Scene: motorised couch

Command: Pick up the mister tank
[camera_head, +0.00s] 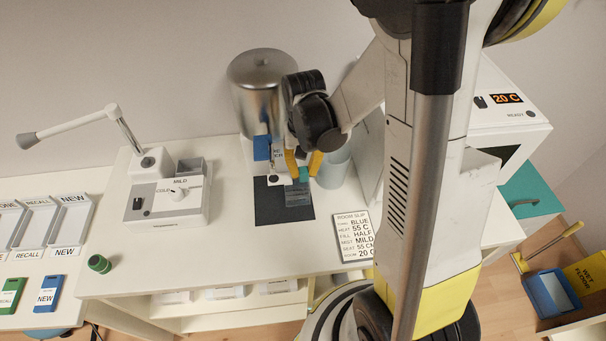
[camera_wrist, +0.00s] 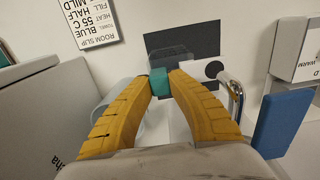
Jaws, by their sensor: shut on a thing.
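The mister tank is a small see-through grey box (camera_head: 297,195) with a teal grip on top (camera_head: 304,174). It shows over the dark mat (camera_head: 268,205) in the head view; I cannot tell whether it rests on the mat or hangs just above it. My gripper (camera_head: 303,167) points down at it, its yellow fingers shut on the teal grip. In the wrist view the fingertips (camera_wrist: 163,80) close on the teal grip (camera_wrist: 158,84), and the tank body (camera_wrist: 172,58) shows dark beyond it, partly hidden.
A metal cylinder dispenser (camera_head: 262,85) with a tap stands behind my gripper. A pale blue-grey cup (camera_head: 333,170) is close on its right. The white mister unit (camera_head: 165,205) with its arm and dial stands left. The room slip (camera_head: 354,235) lies right of the mat. Counter left of the mat is clear.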

